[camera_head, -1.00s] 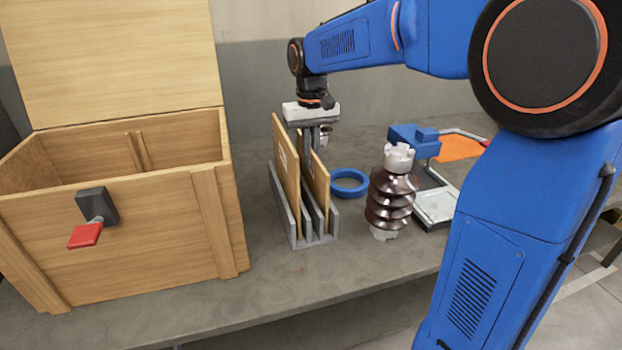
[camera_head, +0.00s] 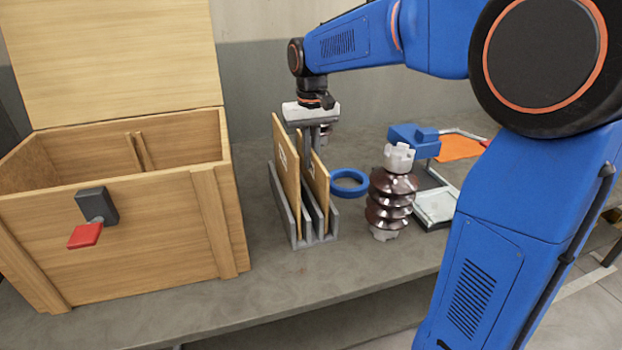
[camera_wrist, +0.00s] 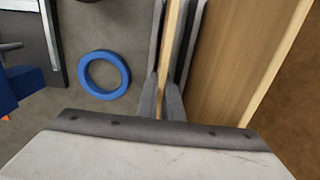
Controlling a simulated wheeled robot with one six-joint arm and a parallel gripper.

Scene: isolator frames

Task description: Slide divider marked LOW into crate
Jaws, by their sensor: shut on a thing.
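The open wooden crate (camera_head: 130,235) stands at the left, with a pair of slot rails (camera_head: 138,151) on its inner far wall. Two thin wooden dividers stand upright in a grey slotted rack (camera_head: 283,205): a left divider (camera_head: 286,185) and a right divider (camera_head: 319,188). Each has a small mark, too small to read, so I cannot tell which says LOW. My gripper (camera_head: 314,147) points down over the rack, shut on the right divider. In the wrist view, my gripper's fingers (camera_wrist: 161,100) straddle the right divider's edge (camera_wrist: 168,45); the left divider (camera_wrist: 235,55) is beside them.
The crate lid (camera_head: 110,60) stands raised; a latch with a red handle (camera_head: 85,235) is on the front. A blue ring (camera_head: 349,183), a brown ribbed insulator (camera_head: 391,202) and a blue-topped device (camera_head: 415,140) stand right of the rack. Bare tabletop lies between crate and rack.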

